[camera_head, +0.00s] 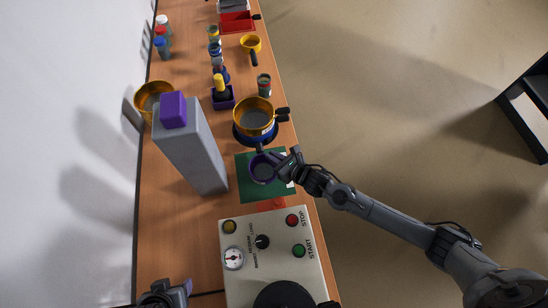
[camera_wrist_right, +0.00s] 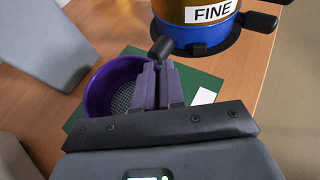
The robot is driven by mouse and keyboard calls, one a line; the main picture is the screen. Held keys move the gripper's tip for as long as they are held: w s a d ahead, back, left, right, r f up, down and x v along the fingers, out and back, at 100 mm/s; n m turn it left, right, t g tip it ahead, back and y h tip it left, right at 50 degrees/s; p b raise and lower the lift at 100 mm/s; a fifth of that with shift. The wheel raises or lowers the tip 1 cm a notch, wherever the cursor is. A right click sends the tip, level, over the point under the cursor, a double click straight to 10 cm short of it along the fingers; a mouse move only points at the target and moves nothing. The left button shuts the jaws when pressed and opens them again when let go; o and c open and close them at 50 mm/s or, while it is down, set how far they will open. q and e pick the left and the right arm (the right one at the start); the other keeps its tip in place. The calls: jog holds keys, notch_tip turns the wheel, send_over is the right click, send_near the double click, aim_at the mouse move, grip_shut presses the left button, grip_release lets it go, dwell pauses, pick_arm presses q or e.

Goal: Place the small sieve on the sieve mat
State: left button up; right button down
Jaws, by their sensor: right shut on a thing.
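The small sieve (camera_head: 263,170) is purple with a grey mesh bottom and a dark handle. In the head view it is over the green sieve mat (camera_head: 250,193); I cannot tell if it touches the mat. My right gripper (camera_head: 281,164) is shut on it at its right side. In the right wrist view, the purple sieve (camera_wrist_right: 97,88) lies left of the fingers (camera_wrist_right: 158,80), with the green mat (camera_wrist_right: 208,84) below and the dark handle end beyond the fingertips. My left gripper (camera_head: 166,292) is at the bottom left, far from the sieve; its jaws are unclear.
A gold sieve labelled FINE (camera_wrist_right: 200,12) on a blue ring stands just behind the mat. A tall grey block with a purple top (camera_head: 192,150) stands to the left. A control panel (camera_head: 270,265) with buttons is in front. Bottles and pans fill the far table.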

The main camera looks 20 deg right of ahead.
jog(key=shift+f, duration=0.3)
jog(key=c, duration=1.2)
grip_release()
jog(key=shift+c, duration=0.2)
